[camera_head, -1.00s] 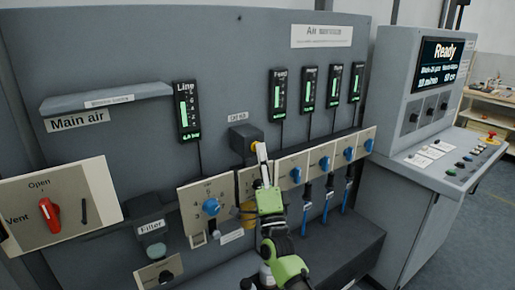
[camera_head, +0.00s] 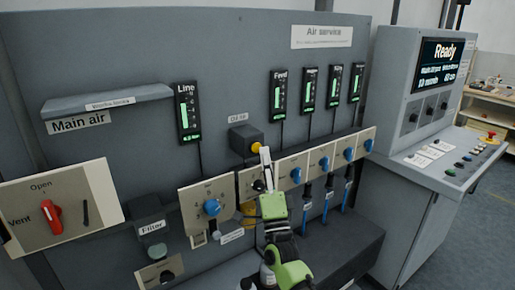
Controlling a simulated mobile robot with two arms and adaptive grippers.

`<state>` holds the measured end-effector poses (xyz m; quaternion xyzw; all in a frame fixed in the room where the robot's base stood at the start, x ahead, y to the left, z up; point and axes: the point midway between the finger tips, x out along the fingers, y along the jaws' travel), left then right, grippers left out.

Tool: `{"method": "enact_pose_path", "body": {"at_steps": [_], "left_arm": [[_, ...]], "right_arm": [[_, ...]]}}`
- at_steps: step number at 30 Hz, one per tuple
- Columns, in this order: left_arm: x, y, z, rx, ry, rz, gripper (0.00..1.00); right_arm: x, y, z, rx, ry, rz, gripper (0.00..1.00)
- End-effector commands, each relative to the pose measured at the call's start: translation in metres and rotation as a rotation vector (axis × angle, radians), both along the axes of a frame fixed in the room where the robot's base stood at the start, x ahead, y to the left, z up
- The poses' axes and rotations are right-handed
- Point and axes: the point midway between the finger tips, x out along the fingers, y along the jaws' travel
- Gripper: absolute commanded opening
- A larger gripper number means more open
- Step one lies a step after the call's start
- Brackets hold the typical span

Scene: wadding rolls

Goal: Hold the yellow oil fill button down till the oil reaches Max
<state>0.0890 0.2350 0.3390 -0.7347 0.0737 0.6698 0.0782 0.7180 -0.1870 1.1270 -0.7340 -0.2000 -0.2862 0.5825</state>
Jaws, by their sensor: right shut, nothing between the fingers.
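The yellow oil fill button (camera_head: 256,148) sits on the front of a dark box (camera_head: 244,134) on the grey panel, under a small label. My right gripper (camera_head: 265,153) is shut and empty. Its pale fingertips are just right of the button and overlap its edge in the picture; I cannot tell whether they touch it. A yellowish oil bowl (camera_head: 247,211) is partly hidden behind my gripper, and its oil level and Max mark cannot be read. My left gripper is not in view.
A row of plates with blue knobs (camera_head: 296,175) runs right of my gripper, with blue hoses below. The filter unit (camera_head: 151,226) and red Vent handle (camera_head: 50,216) are at left. A control desk (camera_head: 430,150) reading Ready stands at right.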

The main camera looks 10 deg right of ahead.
Motion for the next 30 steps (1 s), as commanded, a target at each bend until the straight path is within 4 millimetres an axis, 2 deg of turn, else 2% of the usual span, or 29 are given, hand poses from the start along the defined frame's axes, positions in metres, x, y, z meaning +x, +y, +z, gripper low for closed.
{"method": "enact_pose_path", "body": {"at_steps": [5,19,30], "left_arm": [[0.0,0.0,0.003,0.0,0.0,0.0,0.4],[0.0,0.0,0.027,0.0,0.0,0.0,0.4],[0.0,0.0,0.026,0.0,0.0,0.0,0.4]], "right_arm": [[-0.004,-0.002,0.001,-0.001,0.0,-0.001,0.0],[-0.044,-0.017,0.002,-0.002,-0.001,-0.001,0.0],[-0.047,-0.017,0.0,-0.001,-0.001,0.0,0.0]]}}
